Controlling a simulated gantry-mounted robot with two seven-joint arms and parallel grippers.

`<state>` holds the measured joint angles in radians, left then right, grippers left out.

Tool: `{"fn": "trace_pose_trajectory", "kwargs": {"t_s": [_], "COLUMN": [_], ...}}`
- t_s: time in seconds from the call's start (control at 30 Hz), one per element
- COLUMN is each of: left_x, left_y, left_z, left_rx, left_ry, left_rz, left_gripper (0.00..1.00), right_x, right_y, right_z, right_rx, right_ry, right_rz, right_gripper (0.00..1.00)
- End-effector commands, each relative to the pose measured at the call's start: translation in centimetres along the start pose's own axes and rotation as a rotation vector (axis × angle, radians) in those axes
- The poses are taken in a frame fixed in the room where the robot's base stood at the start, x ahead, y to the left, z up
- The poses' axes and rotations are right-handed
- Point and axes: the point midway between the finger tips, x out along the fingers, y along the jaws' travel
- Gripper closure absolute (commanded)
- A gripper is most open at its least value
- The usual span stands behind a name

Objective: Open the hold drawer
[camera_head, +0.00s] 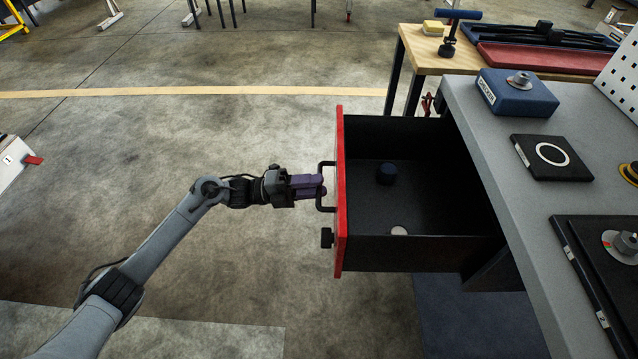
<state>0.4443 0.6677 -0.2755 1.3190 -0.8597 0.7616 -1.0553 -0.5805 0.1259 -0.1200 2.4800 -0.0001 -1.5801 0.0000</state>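The drawer (420,252) is pulled out of the grey workbench (500,130). Its red front (341,235) faces left, and its dark inside is open to view. A black bar handle (320,206) is fixed to the red front. My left gripper (318,186), with purple fingers, is at the middle of this handle. The fingers overlap the bar and look shut on it; they hide the part of the bar between them. My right gripper is not in view.
A black knob (326,238) sticks out from the red front below the handle. On the bench are a blue box (517,95) and a black plate with a white ring (553,157). A wooden table (430,62) stands behind.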

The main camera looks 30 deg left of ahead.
Motion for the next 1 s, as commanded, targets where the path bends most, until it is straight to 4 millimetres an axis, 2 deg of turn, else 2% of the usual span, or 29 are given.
{"fn": "trace_pose_trajectory", "kwargs": {"t_s": [0.3,0.5,0.7,1.0], "left_x": [-5.5,-8.1,-9.1,-9.2], "left_y": [-0.1,-0.1,0.0,0.0], "left_z": [0.0,0.0,0.0,0.0], "left_rx": [-0.001,0.000,-0.001,0.000], "left_ry": [-0.001,-0.001,0.000,0.000], "left_rz": [0.005,0.003,0.001,0.000], "left_gripper": [0.65,0.65,0.65,0.65], "right_x": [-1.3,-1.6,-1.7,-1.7], "right_y": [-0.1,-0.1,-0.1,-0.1], "right_z": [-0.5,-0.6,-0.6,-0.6], "right_rx": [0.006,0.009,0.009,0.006], "right_ry": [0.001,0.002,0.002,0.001], "right_rz": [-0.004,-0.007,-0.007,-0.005], "right_gripper": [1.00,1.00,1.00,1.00]}}
